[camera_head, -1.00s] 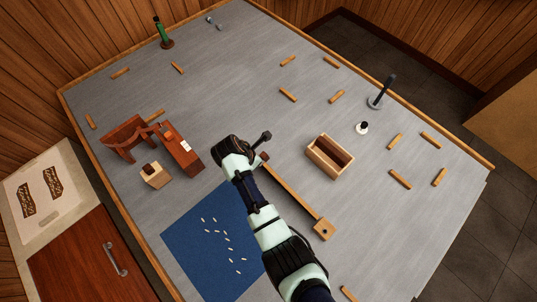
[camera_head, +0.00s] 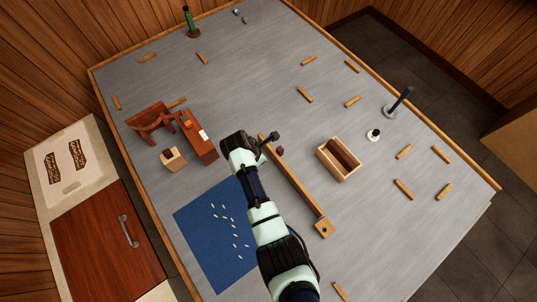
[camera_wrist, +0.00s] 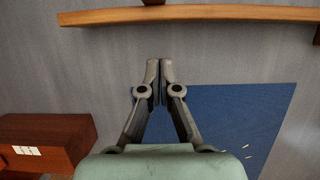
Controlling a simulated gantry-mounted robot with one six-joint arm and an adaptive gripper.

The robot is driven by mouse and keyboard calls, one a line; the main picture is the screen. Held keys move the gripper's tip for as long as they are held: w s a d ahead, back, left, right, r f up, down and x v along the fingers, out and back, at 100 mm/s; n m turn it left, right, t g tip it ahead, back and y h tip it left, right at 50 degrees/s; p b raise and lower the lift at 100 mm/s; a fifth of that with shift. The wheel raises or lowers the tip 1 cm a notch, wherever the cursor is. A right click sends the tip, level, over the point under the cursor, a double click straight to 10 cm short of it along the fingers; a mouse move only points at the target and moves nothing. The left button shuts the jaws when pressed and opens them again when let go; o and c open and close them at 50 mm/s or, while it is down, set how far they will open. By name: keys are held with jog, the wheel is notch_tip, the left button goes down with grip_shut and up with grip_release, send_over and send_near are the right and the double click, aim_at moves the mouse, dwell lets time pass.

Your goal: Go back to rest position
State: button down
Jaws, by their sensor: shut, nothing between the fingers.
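My gripper (camera_wrist: 160,70) is shut and empty in the wrist view, its two fingertips together. Grey table surface and the edge of a blue mat (camera_wrist: 240,105) lie below it. In the head view my arm reaches up from the bottom, with the wrist above the table between the red-brown desk (camera_head: 207,151) and a long wooden bar (camera_head: 294,183). The bar also crosses the top of the wrist view (camera_wrist: 220,13).
A wooden box (camera_head: 336,163), a black post on a grey base (camera_head: 398,103) and a white round piece (camera_head: 373,135) stand to the right. Small sticks lie scattered; the table's upper middle is mostly clear.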

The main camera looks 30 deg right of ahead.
jog(key=d+p+v, duration=0.1)
jog(key=v, duration=0.6)
jog(key=shift+d+r, duration=0.2)
jog(key=shift+r, duration=0.2)
jog(key=s+a+r+m+t+y, duration=0.25)
jog(key=a+r+m+t, duration=0.5)
jog(key=r, duration=0.55)
jog(key=s+a+r+m+t+y, duration=0.1)
jog(key=s+a+r+m+t, duration=0.3)
jog(key=a+r+m, duration=0.55)
notch_tip(320, 180, up, 23)
jog(key=d+m+t+p, duration=0.1)
jog(key=p, duration=1.8)
jog(key=shift+d+r+m, duration=0.15)
jog(key=shift+d+m, duration=0.1)
jog(key=shift+m, duration=0.05)
